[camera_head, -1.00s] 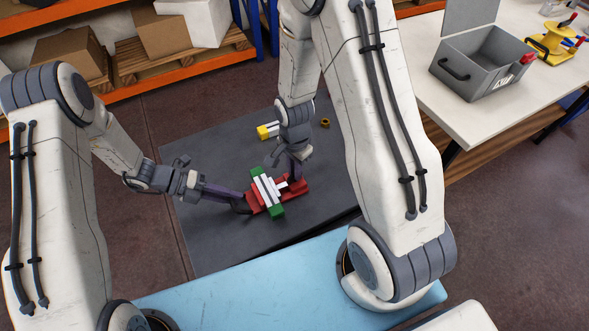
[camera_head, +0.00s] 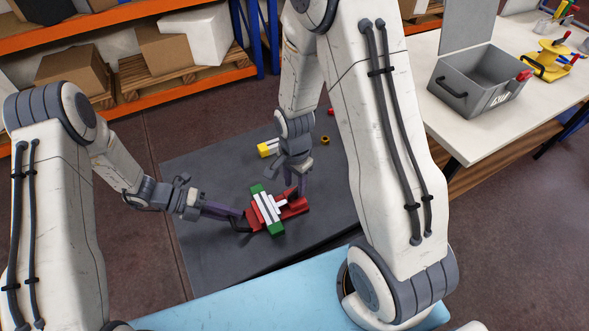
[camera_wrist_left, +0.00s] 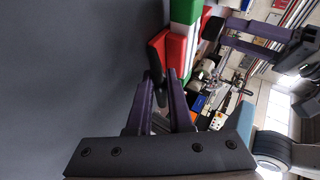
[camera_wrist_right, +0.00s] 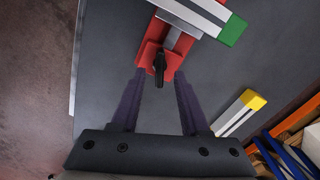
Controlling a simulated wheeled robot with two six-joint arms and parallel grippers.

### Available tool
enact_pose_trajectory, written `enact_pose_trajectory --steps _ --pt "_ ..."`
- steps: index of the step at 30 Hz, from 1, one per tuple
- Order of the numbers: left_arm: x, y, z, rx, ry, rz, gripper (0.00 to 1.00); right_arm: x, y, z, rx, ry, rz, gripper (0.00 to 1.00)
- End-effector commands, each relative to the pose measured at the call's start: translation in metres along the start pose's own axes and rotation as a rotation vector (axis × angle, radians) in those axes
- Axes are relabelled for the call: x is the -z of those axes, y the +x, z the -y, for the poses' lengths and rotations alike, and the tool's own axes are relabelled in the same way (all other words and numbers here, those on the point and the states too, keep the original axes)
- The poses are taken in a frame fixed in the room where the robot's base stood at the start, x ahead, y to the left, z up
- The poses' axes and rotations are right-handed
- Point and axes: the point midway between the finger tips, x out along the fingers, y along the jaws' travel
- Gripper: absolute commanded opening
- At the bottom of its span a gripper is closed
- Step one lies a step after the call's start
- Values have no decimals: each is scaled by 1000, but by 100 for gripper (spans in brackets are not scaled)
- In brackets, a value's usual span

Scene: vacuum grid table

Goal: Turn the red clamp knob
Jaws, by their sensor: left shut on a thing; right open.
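The red clamp (camera_head: 299,206) lies on the dark grid table with a green-and-white bar (camera_head: 267,210) across it. My left gripper (camera_wrist_left: 167,79) is at the clamp's left end, its fingers close together. It is shut on what looks like a dark part by the red end block (camera_wrist_left: 177,50); the grip itself is mostly hidden. My right gripper (camera_wrist_right: 158,82) is over the clamp's right end, fingers wide apart. A black knob-like part (camera_wrist_right: 159,68) on the red block shows between its fingers, touching neither. In the head view the right gripper (camera_head: 296,185) partly covers that end.
A yellow-and-white block (camera_head: 267,149), a small brass ring (camera_head: 325,140) and a small red piece (camera_head: 331,112) lie beyond the clamp. A grey box (camera_head: 477,85) stands on the white bench at right. The dark table's left side (camera_head: 205,180) is clear.

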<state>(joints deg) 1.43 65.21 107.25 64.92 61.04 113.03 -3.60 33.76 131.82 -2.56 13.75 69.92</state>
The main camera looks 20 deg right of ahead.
Motion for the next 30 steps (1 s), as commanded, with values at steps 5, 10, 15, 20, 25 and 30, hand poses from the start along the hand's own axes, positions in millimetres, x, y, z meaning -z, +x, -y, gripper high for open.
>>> enact_pose_trajectory --steps 5,10,15,20,25,30 --pt "0 0 0 -1 1 -1 0 1 -40 2 9 -1 -4 45" --pt "0 0 0 -1 1 -1 0 0 -74 1 7 0 -2 45" --pt "0 0 0 -1 1 -1 0 0 -94 1 4 0 -1 45" --pt "0 0 0 -1 1 -1 0 0 -100 0 2 0 0 45" --pt "0 0 0 -1 2 -1 0 0 -100 0 1 0 0 45" --pt "0 0 0 -1 2 0 0 0 -100 0 1 -21 0 95"
